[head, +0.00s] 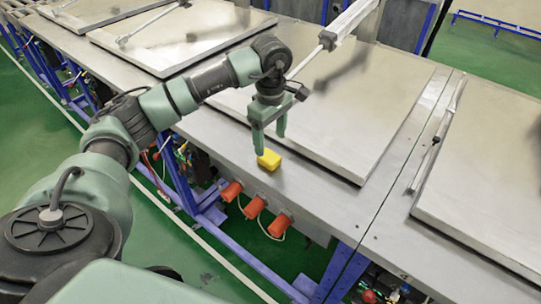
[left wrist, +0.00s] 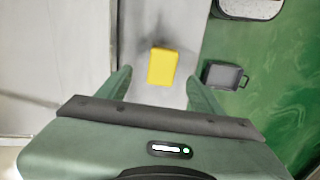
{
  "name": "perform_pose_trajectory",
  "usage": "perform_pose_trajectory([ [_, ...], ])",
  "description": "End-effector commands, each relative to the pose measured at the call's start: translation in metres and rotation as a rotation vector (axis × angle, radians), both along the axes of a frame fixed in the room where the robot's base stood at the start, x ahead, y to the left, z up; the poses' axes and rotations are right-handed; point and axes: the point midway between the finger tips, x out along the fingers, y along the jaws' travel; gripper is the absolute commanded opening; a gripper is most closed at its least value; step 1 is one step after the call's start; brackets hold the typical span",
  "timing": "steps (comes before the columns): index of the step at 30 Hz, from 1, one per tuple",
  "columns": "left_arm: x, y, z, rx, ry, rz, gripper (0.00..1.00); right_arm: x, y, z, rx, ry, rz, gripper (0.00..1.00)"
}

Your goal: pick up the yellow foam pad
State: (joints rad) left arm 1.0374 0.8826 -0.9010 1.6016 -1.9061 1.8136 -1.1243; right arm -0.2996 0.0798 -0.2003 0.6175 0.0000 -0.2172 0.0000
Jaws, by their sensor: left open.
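The yellow foam pad (head: 269,159) lies on the metal bench top near its front edge in the head view. It also shows in the left wrist view (left wrist: 162,67), ahead of the fingers and between their lines. My left gripper (head: 270,143) points down just above the pad, its fingers spread and empty. In the left wrist view the two fingers of my left gripper (left wrist: 158,85) stand apart on either side of the pad, with bare metal between them. My right gripper is not in view.
A large metal lid (head: 370,115) lies on the bench behind the pad, with a pneumatic strut (head: 335,30) rising over it. Another lid (head: 500,170) is to the right. Orange plugs (head: 254,207) hang below the bench's front edge. The green floor is open in front.

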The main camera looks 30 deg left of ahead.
Motion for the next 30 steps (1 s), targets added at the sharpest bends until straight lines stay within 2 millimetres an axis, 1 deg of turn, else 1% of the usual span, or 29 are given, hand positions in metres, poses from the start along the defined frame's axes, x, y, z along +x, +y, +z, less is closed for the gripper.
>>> perform_pose_trajectory([
  [5,-0.003,0.001,-0.018,-0.003,0.004,-0.001,0.66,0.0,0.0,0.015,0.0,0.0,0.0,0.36],
  [8,-0.005,0.002,-0.034,-0.003,0.006,0.001,0.66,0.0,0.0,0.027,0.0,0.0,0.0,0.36],
  [10,-0.005,0.002,-0.046,-0.004,0.005,-0.001,0.66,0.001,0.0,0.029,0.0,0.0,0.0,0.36],
  [12,-0.004,0.002,-0.054,-0.005,0.002,-0.001,0.66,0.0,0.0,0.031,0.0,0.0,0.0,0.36],
  [15,-0.004,0.002,-0.06,-0.004,0.0,-0.001,0.66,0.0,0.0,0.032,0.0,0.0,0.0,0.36],
  [21,-0.003,0.002,-0.061,-0.004,-0.002,-0.001,0.66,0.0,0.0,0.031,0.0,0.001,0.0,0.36],
  [22,-0.003,0.002,-0.061,-0.005,-0.001,-0.001,0.61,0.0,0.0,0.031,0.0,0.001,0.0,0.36],
  [23,-0.003,0.002,-0.061,-0.005,-0.001,-0.001,0.52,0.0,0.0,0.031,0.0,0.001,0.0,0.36],
  [24,-0.003,0.002,-0.061,-0.005,-0.001,-0.001,0.41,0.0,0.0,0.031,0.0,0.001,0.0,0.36],
  [26,-0.003,0.002,-0.061,-0.005,-0.001,-0.001,0.25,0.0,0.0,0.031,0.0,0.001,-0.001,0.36],
  [27,-0.003,0.002,-0.061,-0.005,-0.001,-0.001,0.14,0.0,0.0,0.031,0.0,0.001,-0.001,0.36],
  [28,-0.003,0.002,-0.061,-0.005,-0.001,-0.001,0.05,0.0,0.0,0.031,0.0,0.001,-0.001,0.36],
  [29,-0.003,0.002,-0.061,-0.005,-0.001,-0.001,0.02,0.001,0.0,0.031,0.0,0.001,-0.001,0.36],
  [30,-0.003,0.002,-0.061,-0.005,-0.001,-0.001,0.02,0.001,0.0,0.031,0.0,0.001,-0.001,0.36],
])
